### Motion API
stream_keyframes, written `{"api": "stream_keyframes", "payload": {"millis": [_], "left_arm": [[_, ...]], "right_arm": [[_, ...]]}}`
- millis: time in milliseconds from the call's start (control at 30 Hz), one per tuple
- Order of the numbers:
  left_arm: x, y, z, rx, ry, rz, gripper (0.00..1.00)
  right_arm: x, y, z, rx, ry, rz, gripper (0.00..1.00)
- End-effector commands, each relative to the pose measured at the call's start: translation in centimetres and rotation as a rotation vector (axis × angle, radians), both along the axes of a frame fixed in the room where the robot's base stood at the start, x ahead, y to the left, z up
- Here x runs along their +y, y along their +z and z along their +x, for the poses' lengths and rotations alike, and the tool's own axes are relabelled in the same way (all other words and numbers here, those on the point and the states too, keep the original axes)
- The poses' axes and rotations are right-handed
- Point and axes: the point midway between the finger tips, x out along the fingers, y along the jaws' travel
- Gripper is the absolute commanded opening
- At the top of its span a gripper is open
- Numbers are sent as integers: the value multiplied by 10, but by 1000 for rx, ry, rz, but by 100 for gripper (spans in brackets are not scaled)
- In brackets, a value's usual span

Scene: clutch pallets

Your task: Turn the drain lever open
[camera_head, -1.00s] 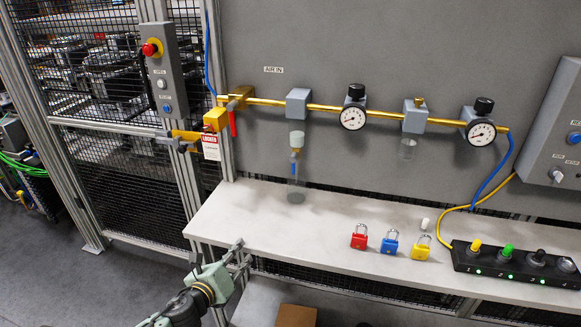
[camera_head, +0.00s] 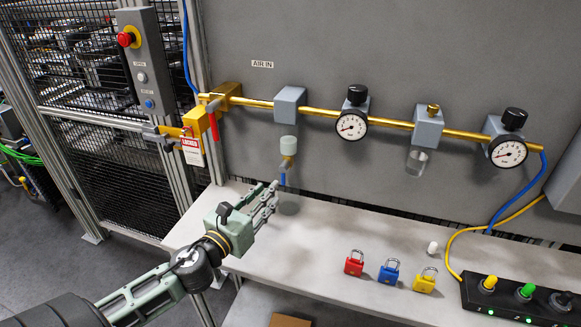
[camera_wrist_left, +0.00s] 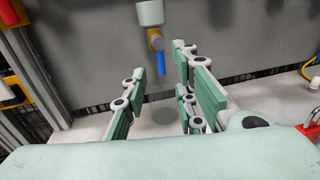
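The drain lever (camera_head: 283,179) is a small blue handle pointing down from a brass fitting (camera_head: 287,162). The fitting hangs under a pale cylinder (camera_head: 288,144), apart from the grey block on the brass pipe. In the left wrist view the blue lever (camera_wrist_left: 161,63) hangs beyond the fingers, below the brass fitting (camera_wrist_left: 155,40). My left gripper (camera_head: 272,192) is just below and left of the lever, above the bench. In the left wrist view its green-padded fingers (camera_wrist_left: 165,88) are spread with an empty gap. My right gripper is not in view.
The white bench (camera_head: 310,233) carries red (camera_head: 354,265), blue (camera_head: 388,273) and yellow (camera_head: 424,282) padlocks and a black switch box (camera_head: 520,300). A red valve handle (camera_head: 213,127) with a locked tag (camera_head: 192,151) is left. Two gauges (camera_head: 351,127) hang on the pipe.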

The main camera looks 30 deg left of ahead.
Motion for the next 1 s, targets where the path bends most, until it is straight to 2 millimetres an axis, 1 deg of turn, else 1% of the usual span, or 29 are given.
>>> {"api": "stream_keyframes", "payload": {"millis": [167, 267, 400, 500, 600, 700, 867, 1000], "left_arm": [[1, 1, 8, -1, 1, -2, 26], [1, 2, 20, -2, 2, -3, 26], [2, 3, 41, -2, 2, -3, 26], [2, 2, 55, -1, 1, -3, 26], [3, 1, 66, 0, 3, -3, 26], [3, 0, 73, 1, 1, -3, 26], [3, -1, 78, 1, 0, -2, 26], [3, -1, 78, 2, 0, -2, 26]], "right_arm": [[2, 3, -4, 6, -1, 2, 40], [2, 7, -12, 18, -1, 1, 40], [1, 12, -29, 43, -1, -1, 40], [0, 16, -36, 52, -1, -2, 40], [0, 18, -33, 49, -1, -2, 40], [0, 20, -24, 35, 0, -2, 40], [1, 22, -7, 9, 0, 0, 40], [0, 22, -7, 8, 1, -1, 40]]}}
